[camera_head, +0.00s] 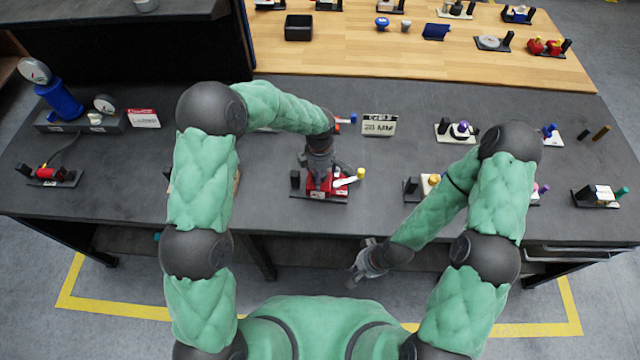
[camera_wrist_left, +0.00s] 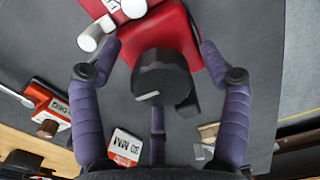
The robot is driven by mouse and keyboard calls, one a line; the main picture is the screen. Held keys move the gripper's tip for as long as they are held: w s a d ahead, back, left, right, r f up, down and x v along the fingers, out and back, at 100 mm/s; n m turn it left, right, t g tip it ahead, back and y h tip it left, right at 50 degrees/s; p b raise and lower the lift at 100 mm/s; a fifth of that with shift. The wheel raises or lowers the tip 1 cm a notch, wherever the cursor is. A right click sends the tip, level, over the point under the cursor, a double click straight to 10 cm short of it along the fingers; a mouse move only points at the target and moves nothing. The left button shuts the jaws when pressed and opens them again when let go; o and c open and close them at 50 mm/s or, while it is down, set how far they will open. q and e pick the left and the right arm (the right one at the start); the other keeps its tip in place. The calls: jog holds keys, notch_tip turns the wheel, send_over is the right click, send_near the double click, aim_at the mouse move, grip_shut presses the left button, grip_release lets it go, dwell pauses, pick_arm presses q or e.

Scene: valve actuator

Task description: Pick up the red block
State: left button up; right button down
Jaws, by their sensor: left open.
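The red block (camera_head: 325,187) sits on a dark base on the grey bench, with a white lever and yellow knob (camera_head: 360,173) at its right. My left gripper (camera_head: 325,168) is just above it and partly hides it in the head view. In the left wrist view, the open left gripper (camera_wrist_left: 158,50) has fingers on either side of the red block (camera_wrist_left: 150,35) and its black round knob (camera_wrist_left: 160,77). I cannot tell whether the fingers touch it. My right gripper (camera_head: 366,264) hangs in front of the bench edge, away from the block; its opening is unclear.
A blue gauge assembly (camera_head: 60,100) is at the left. A wooden table (camera_head: 350,50) with several devices lies behind.

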pick_arm(q)
jog(key=shift+f, duration=0.15)
grip_shut()
jog(key=shift+w+r, duration=0.1)
jog(key=shift+r, duration=0.25)
notch_tip(320, 180, up, 8)
jog(key=shift+r, duration=0.25)
jog(key=shift+f, duration=4.15)
